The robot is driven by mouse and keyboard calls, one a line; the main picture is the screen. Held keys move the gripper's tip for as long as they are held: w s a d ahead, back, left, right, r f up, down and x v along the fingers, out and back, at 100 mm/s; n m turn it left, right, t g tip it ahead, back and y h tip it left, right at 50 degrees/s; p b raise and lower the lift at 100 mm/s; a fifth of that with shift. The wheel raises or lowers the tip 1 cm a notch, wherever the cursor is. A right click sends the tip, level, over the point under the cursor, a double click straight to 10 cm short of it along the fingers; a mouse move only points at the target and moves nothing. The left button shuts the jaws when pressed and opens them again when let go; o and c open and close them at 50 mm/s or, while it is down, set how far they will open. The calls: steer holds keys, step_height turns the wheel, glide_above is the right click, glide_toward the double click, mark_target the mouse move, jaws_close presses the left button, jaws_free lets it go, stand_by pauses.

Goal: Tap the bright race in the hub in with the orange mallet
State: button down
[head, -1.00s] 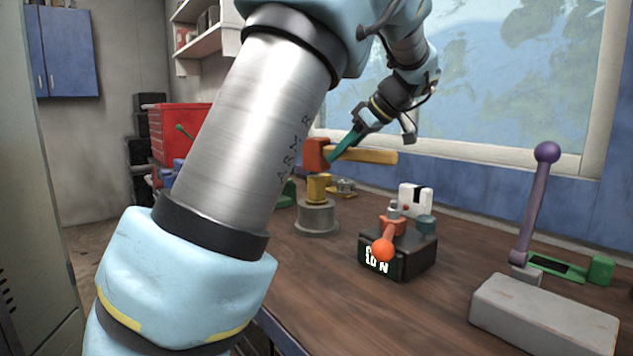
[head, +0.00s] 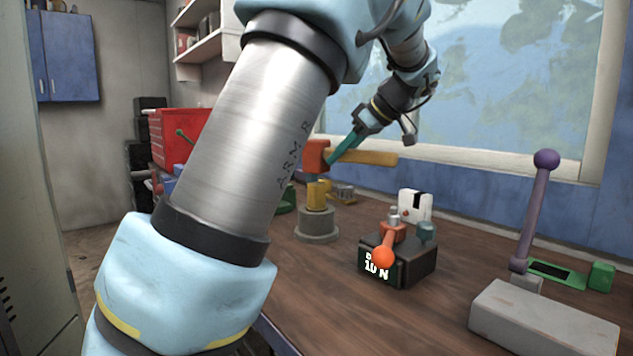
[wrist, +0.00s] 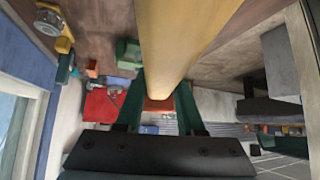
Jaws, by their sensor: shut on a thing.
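My gripper (head: 343,148) is shut on the wooden handle (head: 375,158) of the orange mallet, close behind its head (head: 315,153). The handle points right and the head is at the left. The wrist view shows the handle (wrist: 185,45) running between the teal fingers (wrist: 158,108), with the orange head (wrist: 159,104) beyond. In the head view the mallet head is just above a yellow cylinder (head: 318,196), which stands on the grey round hub (head: 317,224) on the bench. I cannot make out the bright race; the cylinder may cover it.
A black box (head: 398,262) with a "10 N" readout and an orange-knobbed lever stands right of the hub. Further right are a purple lever (head: 535,210) and a grey block (head: 545,318). A red chest (head: 172,135) is at the back left. Bare bench lies in front of the hub.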

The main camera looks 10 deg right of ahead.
steer(key=shift+r+p, duration=1.55)
steer(key=shift+r, duration=1)
steer(key=shift+f, duration=0.1)
